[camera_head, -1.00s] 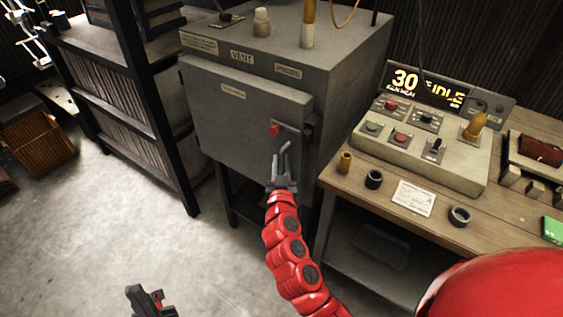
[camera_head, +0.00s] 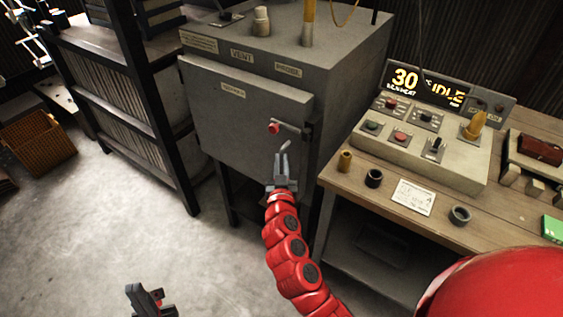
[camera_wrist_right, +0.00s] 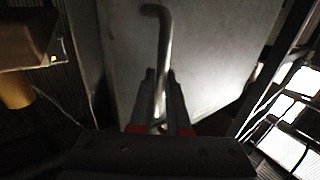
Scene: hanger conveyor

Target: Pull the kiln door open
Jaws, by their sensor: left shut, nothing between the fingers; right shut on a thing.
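The grey kiln (camera_head: 350,80) stands in the middle of the head view, and its front door (camera_head: 225,115) looks closed. A red knob (camera_head: 274,128) and a pale handle bar (camera_head: 292,130) sit near the door's right edge. In the right wrist view the bent rod (camera_wrist_right: 164,50) runs up from between the fingers in front of a pale grey surface. I cannot tell whether it touches the door. My left gripper (camera_head: 148,293) is low at the left, shut and empty.
A workbench (camera_head: 335,180) with a control panel (camera_head: 420,140) reading 30 and IDLE stands right of the kiln. A dark shelf rack (camera_head: 120,100) stands to its left. A wire basket (camera_head: 38,145) is at the far left. The floor (camera_head: 130,220) before the kiln is clear.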

